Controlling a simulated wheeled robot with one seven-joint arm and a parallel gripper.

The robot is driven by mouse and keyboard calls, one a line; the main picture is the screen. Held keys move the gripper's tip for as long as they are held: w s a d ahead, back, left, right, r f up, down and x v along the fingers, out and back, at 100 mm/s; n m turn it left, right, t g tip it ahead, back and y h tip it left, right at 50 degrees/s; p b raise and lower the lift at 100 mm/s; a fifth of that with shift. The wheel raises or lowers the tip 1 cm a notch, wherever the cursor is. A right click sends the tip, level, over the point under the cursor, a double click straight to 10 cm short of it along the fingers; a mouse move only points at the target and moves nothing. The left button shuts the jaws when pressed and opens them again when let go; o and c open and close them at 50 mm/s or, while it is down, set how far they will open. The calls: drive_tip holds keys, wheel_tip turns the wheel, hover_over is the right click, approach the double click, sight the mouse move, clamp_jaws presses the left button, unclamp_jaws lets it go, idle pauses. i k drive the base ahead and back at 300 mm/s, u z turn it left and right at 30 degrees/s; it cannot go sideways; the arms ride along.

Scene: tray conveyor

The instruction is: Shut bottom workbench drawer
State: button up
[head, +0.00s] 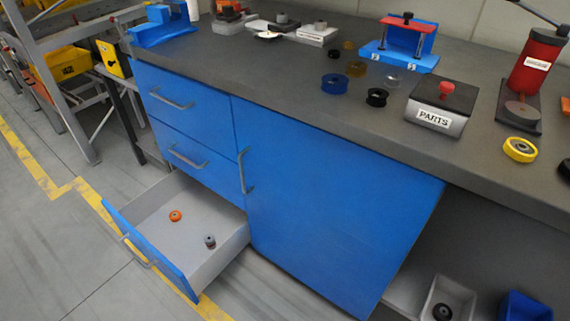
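The bottom workbench drawer (190,257) is pulled well out of the blue workbench at lower left. Its blue front (151,252) with a grey bar handle (138,254) faces left. Inside the drawer lie an orange ring-shaped part (175,216) and a small grey part (210,241). The two drawers above, the top drawer (177,98) and the middle drawer (193,150), are shut. My gripper is not in view.
A blue cupboard door (325,200) beside the drawers is closed. The worktop (280,85) holds several rings, a PARTS box (436,108) and a red press (534,65). Grey floor with yellow lines (40,175) is clear left of the drawer.

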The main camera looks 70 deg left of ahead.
sight(179, 251)
drive_tip(key=u, duration=4.25)
drive_tip(key=i, duration=1.05)
drive_tip(key=z, duration=0.35)
